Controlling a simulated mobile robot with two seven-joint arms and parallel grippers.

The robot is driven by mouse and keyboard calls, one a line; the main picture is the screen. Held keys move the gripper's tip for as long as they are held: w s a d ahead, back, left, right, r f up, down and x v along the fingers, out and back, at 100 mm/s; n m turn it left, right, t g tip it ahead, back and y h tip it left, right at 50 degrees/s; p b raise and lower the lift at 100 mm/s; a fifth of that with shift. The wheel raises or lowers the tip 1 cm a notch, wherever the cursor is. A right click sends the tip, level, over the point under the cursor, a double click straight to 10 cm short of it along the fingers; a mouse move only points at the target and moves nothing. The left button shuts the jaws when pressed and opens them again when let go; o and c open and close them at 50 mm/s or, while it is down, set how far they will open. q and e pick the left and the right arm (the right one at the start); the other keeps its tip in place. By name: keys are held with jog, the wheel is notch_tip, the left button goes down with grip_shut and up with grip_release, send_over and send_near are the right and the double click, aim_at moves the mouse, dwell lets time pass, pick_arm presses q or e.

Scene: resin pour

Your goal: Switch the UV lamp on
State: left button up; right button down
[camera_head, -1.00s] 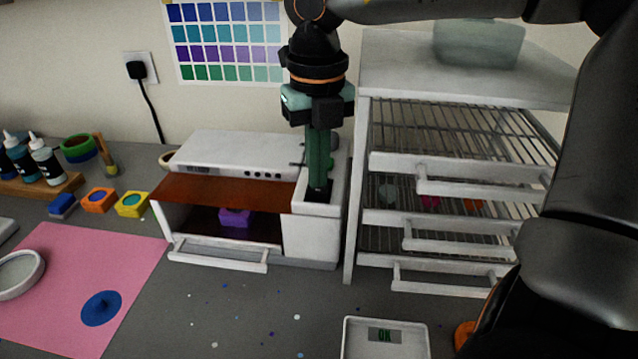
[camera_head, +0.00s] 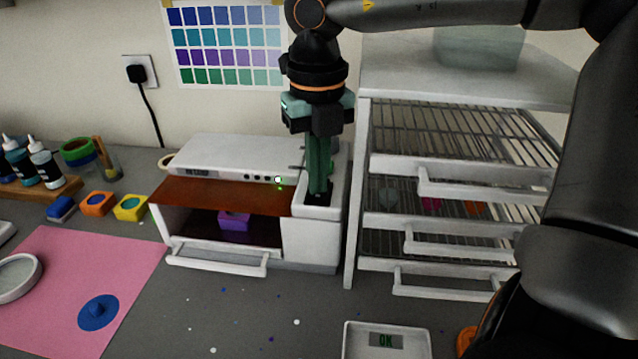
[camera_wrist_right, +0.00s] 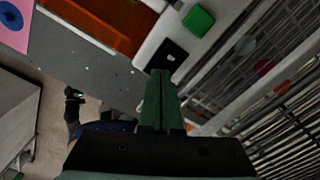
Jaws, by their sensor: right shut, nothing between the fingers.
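The UV lamp (camera_head: 225,153) is a white box with an orange-brown front panel (camera_head: 220,193), standing against the wall. A purple mould (camera_head: 235,221) sits inside its open front chamber. A small green light shows on its front strip, at the right end of the row of knobs. My right gripper (camera_head: 318,193) points straight down, shut and empty, over the black switch plate on the lamp's right block. In the right wrist view, its fingertips (camera_wrist_right: 160,73) are at the black switch plate (camera_wrist_right: 171,55); whether they touch is unclear. A green button (camera_wrist_right: 198,20) lies beyond. My left gripper is not in view.
A white rack (camera_head: 362,200) with wire shelves and drawers stands close to the lamp's right. A pink mat (camera_head: 75,270), coloured moulds (camera_head: 97,204) and bottles (camera_head: 43,160) are at left. A scale (camera_head: 387,340) reading OK is in front. The counter before the lamp is mostly clear.

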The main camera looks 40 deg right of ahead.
notch_tip(320, 180, up, 7)
jog(key=p, duration=0.4)
jog(key=shift+f, duration=0.2)
dwell(0.6)
